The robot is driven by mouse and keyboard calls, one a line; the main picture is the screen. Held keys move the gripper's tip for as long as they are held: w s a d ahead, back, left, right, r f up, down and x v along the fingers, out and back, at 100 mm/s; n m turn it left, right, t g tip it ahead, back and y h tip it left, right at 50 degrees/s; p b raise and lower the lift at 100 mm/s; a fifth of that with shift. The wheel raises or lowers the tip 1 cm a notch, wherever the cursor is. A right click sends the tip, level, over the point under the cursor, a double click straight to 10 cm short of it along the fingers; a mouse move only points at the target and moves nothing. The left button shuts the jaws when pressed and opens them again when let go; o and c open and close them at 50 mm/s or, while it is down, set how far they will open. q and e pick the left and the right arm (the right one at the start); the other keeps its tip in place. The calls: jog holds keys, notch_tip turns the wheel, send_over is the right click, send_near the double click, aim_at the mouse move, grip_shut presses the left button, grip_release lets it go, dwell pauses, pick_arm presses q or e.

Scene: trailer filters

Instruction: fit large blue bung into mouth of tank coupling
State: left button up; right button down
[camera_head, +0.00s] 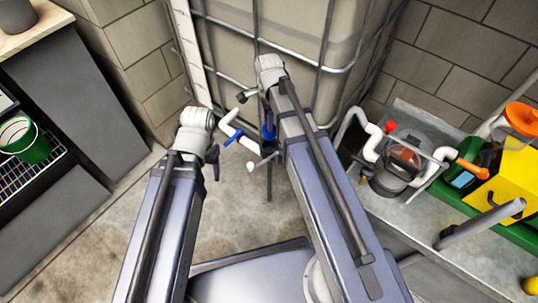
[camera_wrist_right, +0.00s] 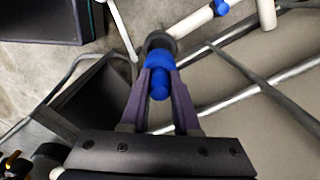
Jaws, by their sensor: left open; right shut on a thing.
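The large blue bung (camera_wrist_right: 159,84) is held between the two fingers of my right gripper (camera_wrist_right: 160,76). It also shows in the head view (camera_head: 268,131), beside my right arm. The dark round tank coupling (camera_wrist_right: 158,41) is right at the far end of the bung, in line with it. The bung's wide end meets or overlaps the coupling's rim; I cannot tell how deep it sits, as the mouth is hidden. My left gripper (camera_head: 212,162) is open and empty, left of the coupling and pipe.
White pipe (camera_head: 228,122) with a blue valve handle (camera_head: 233,138) runs close to the coupling. The caged tank (camera_head: 290,45) stands behind. A bench (camera_head: 405,215) at right carries a pump with pipes (camera_head: 392,160) and a yellow box (camera_head: 500,185). A green bucket (camera_head: 30,145) is at left.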

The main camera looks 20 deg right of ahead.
aim_at(268, 139)
notch_tip(268, 139, down, 6)
jog(key=b, duration=0.6)
jog(key=shift+f, duration=0.1)
jog(key=shift+f+b, duration=0.15)
jog(key=shift+b, duration=0.15)
notch_tip(268, 139, down, 3)
jog(key=b, duration=0.3)
jog(key=shift+f, duration=0.2)
jog(key=shift+f+b, duration=0.2)
jog(key=shift+b, duration=0.2)
jog(key=c, duration=0.6)
grip_release()
jog(key=shift+c, duration=0.2)
jog(key=shift+r, duration=0.2)
